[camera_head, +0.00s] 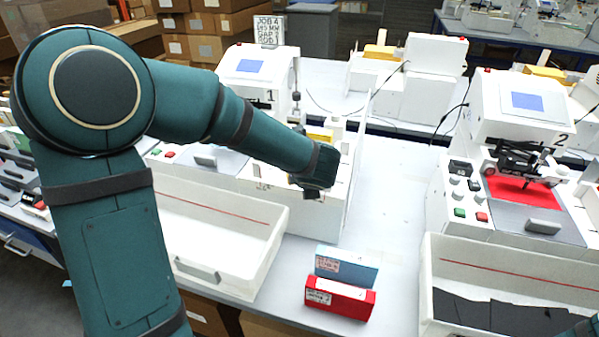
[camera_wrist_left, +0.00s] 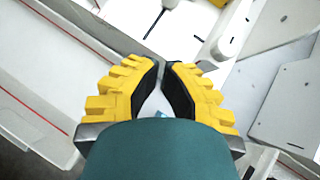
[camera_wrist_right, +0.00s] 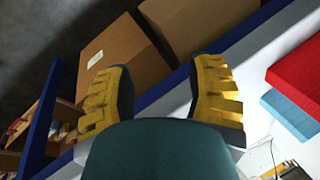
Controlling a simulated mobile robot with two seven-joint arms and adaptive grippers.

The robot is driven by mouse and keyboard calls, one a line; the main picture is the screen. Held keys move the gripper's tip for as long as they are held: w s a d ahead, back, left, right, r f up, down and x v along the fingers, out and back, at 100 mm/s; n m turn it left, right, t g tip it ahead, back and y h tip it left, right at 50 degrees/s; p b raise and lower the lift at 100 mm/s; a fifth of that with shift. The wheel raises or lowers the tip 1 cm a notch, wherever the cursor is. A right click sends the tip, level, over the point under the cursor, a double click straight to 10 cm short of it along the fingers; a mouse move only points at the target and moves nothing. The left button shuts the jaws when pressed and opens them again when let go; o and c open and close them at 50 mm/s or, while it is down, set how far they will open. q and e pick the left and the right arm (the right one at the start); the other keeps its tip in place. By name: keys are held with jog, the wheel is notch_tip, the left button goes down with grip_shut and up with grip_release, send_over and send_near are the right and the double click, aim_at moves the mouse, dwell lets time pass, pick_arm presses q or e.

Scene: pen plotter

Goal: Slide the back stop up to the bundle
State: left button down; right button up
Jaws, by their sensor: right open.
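My left arm (camera_head: 245,125) reaches over the white machine marked 1 (camera_head: 262,75); its fingers are hidden in the head view. In the left wrist view my left gripper (camera_wrist_left: 162,68) has its fingertips almost together, with nothing seen between them. Beyond the tips is a white machine surface with a dark slot and a white lever-like part (camera_wrist_left: 232,30). I cannot tell which part is the back stop, and I cannot make out the bundle at this machine. My right gripper (camera_wrist_right: 160,90) is open and empty, near the table's front edge.
A red box (camera_head: 340,298) and a blue box (camera_head: 346,268) stand on the table between two white trays. The right tray (camera_head: 470,255) holds dark sheets. Machine 2 (camera_head: 520,100) stands at right. Cardboard boxes (camera_wrist_right: 125,65) sit below the blue table edge.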

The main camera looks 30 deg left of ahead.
pick_arm(q)
jog(key=b+x, duration=0.1)
jog(key=x, duration=0.8)
jog(key=shift+f+b, duration=0.2)
jog(key=shift+b, duration=0.1)
jog(key=w+a, duration=0.2)
jog(key=shift+w+f, duration=0.1)
jog(key=shift+w, duration=0.15)
jog(key=shift+w+a, duration=0.4)
jog(key=shift+w, duration=0.05)
